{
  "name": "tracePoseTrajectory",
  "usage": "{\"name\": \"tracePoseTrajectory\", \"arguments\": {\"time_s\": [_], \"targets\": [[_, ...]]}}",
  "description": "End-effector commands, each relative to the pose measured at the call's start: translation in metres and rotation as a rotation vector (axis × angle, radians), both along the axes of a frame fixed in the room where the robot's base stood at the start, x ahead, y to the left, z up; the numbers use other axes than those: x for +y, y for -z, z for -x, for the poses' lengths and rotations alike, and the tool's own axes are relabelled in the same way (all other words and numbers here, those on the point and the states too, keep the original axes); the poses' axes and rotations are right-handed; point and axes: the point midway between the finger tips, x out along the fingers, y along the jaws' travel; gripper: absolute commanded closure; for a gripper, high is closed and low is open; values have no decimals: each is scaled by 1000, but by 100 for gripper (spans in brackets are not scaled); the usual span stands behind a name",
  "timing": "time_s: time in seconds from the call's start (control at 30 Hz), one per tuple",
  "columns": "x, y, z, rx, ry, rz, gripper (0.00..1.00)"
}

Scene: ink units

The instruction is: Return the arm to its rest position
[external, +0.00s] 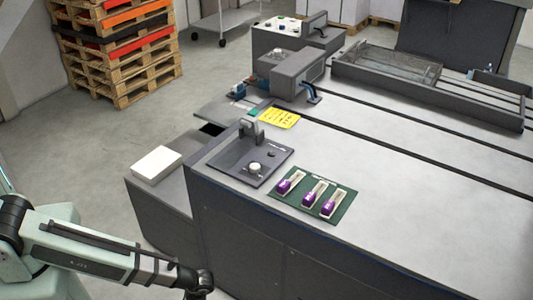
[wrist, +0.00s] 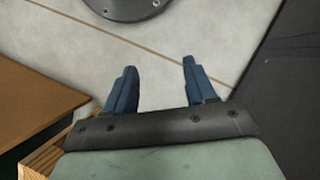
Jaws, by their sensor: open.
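My arm (external: 90,250) reaches in from the lower left in the external view, low beside the machine bench. Its end is at the bottom edge there, and its fingers cannot be made out. In the wrist view my gripper (wrist: 157,85) shows two blue fingers spread apart with nothing between them, above the pale floor. Three purple ink units (external: 312,192) sit in a row of pale holders on a green mat (external: 340,212) on the bench top, well away from my gripper.
The grey bench (external: 400,190) fills the right side. A white block (external: 156,164) lies on a lower side ledge. A yellow label (external: 279,118) and a dark panel with a knob (external: 254,168) are on top. Stacked pallets (external: 120,60) stand at the back left. The floor (external: 80,150) between is clear.

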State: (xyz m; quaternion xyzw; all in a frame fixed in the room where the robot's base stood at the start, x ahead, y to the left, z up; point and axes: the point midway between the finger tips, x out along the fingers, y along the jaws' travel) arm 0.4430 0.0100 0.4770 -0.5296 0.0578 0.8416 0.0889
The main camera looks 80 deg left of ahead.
Motion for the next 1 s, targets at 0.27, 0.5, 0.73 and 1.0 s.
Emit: {"name": "tracePoseTrajectory", "arguments": {"time_s": [0.27, 0.5, 0.73, 1.0], "targets": [[-5, 29, 101, 74, -99, -3, 45], [-9, 41, 167, 123, -172, -13, 45], [-11, 44, 192, 142, -206, -17, 45], [-11, 44, 194, 143, -208, -17, 45]]}}
